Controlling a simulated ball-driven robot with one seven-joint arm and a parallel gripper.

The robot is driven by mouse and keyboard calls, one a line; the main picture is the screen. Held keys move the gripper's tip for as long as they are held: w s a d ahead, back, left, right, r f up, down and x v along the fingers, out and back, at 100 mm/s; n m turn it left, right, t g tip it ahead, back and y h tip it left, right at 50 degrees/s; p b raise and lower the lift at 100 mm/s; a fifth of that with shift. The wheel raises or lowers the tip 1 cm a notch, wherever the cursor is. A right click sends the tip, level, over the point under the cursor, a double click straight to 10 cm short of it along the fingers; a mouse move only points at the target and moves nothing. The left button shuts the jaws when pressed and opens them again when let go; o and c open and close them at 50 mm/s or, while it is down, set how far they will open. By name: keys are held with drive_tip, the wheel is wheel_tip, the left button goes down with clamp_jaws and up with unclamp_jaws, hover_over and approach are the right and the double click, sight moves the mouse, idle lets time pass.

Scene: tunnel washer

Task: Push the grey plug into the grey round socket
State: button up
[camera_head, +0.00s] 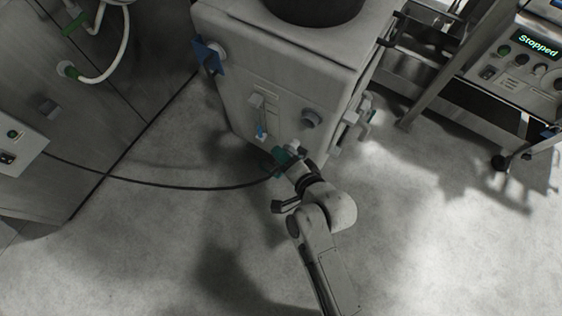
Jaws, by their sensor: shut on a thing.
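The grey round socket (311,118) sticks out of the front of a pale cabinet (235,75), on the right half of that face. My gripper (285,157) is low in front of the cabinet, just below and left of the socket and apart from it in the picture. It is shut on the grey plug, which is small here and mostly hidden by the fingers. A black cable (170,186) runs across the floor up to the gripper. I cannot tell the plug's exact tilt or its distance from the cabinet face.
A small blue-tipped fitting (261,132) and a blue bracket (207,55) stick out from the cabinet. A pale box (18,145) stands at left, near the cable's far end. A machine with a "Stopped" display (538,46) is at upper right. The floor at lower right is clear.

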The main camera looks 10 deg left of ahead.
sight(298, 144)
drive_tip(key=shift+w+d+b, duration=0.3)
drive_tip(key=shift+w+b, duration=0.25)
drive_tip(key=shift+w, duration=0.3)
drive_tip(key=shift+w+d+b, duration=0.3)
drive_tip(key=shift+w+b, duration=0.3)
drive_tip(key=shift+w, duration=0.25)
drive_tip(key=shift+w+d+b, duration=0.3)
drive_tip(key=shift+w+b, duration=0.25)
drive_tip(key=shift+w, duration=0.3)
drive_tip(key=shift+w+r, duration=0.1)
drive_tip(key=shift+w, duration=0.05)
drive_tip(key=shift+w+d, duration=0.1)
drive_tip(key=shift+w+d, duration=0.25)
drive_tip(key=shift+w, duration=0.5)
drive_tip(key=shift+w+d, duration=0.15)
drive_tip(key=shift+w, duration=0.2)
drive_tip(key=o, duration=1.2)
